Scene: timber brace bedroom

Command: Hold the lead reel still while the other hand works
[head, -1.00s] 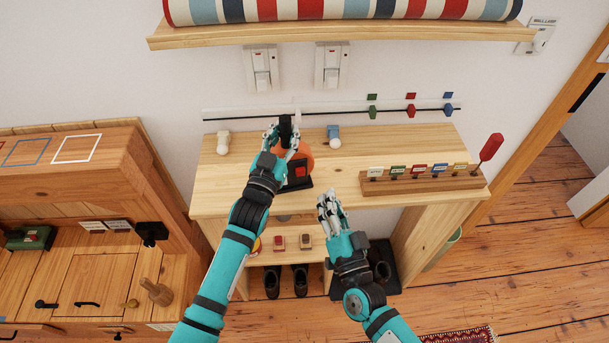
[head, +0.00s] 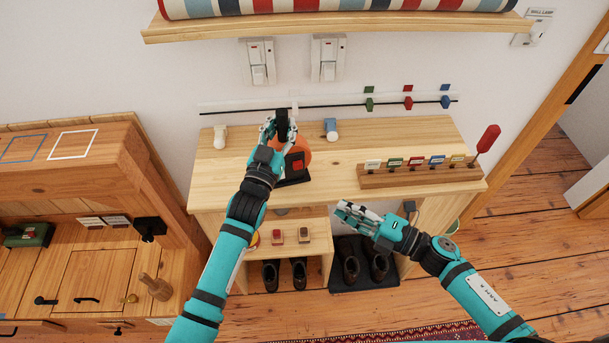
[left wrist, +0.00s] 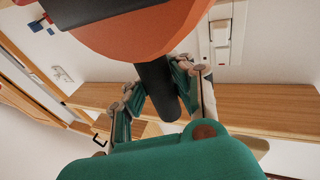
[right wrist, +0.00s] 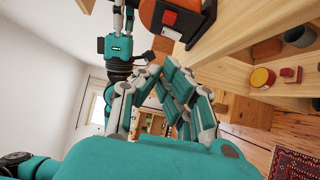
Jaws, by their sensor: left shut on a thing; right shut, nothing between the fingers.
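The lead reel (head: 303,147) is an orange disc on a black base with a red block on it, standing on the wooden shelf top. My left gripper (head: 280,126) is shut on the reel's black handle, whose dark bar shows between the fingers in the left wrist view (left wrist: 158,85). The orange disc also fills the top of that view (left wrist: 145,30). My right gripper (head: 345,208) is shut and empty, in front of the shelf's front edge and apart from the reel. In the right wrist view the reel's base (right wrist: 182,22) shows at the top, beyond my right fingers.
A wooden rack with several coloured labels (head: 400,180) and a red-handled tool (head: 488,138) stand on the shelf top's right. A white peg (head: 220,137) and a blue-white one (head: 331,128) stand behind. Wall switches (head: 257,62) sit above. Shoes (head: 299,273) stand below.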

